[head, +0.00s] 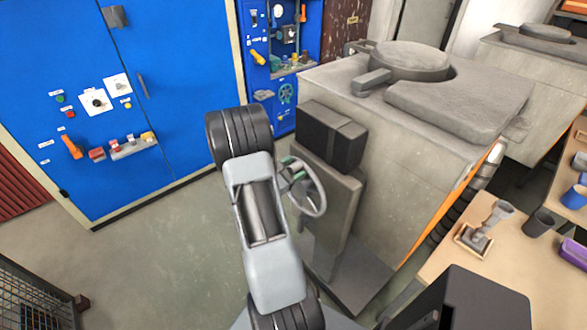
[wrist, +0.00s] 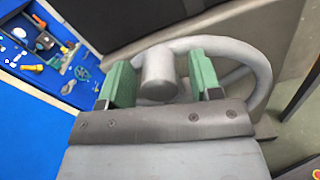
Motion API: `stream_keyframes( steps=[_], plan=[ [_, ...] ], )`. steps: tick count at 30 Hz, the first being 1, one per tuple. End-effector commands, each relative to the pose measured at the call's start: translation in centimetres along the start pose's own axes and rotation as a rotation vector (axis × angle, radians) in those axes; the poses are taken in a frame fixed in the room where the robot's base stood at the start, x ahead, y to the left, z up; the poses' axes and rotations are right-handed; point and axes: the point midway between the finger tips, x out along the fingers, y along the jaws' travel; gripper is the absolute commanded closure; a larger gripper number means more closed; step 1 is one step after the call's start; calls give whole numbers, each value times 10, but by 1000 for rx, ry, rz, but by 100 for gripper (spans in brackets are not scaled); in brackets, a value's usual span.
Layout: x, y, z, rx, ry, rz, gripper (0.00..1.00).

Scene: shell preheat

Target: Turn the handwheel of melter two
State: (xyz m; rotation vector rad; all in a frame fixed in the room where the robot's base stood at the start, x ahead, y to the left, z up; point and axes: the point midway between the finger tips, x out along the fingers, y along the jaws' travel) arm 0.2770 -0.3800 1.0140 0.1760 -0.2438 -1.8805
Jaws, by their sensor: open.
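A grey handwheel (head: 314,196) is mounted on the side of the near grey melter (head: 405,150), partly hidden behind my arm in the head view. No number marking it as melter two is readable. In the wrist view the wheel's rim (wrist: 262,78) curves across the upper right, and a round grey knob (wrist: 158,78) stands out from it. My gripper (wrist: 160,66) is open, with one green finger on each side of the knob and a visible gap at both sides. In the head view my gripper (head: 290,163) is at the wheel's upper left, mostly hidden.
A dark box (head: 330,135) sits just above the wheel. A blue cabinet (head: 185,60) with switches stands at the left, and a blue panel with a small teal wheel (head: 287,92) behind. A workbench (head: 500,265) with cups is at the right.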

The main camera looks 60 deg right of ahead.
Motion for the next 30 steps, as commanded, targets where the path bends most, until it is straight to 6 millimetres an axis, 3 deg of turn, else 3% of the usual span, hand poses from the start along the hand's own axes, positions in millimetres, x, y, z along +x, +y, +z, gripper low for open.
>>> stream_keyframes(
  steps=[2, 20, 30],
  plan=[
    [0, 0, 0, 0, 0, 0, 42],
    [0, 0, 0, 0, 0, 0, 98],
    [0, 1, -2, 22, -2, -5, 100]
  ],
)
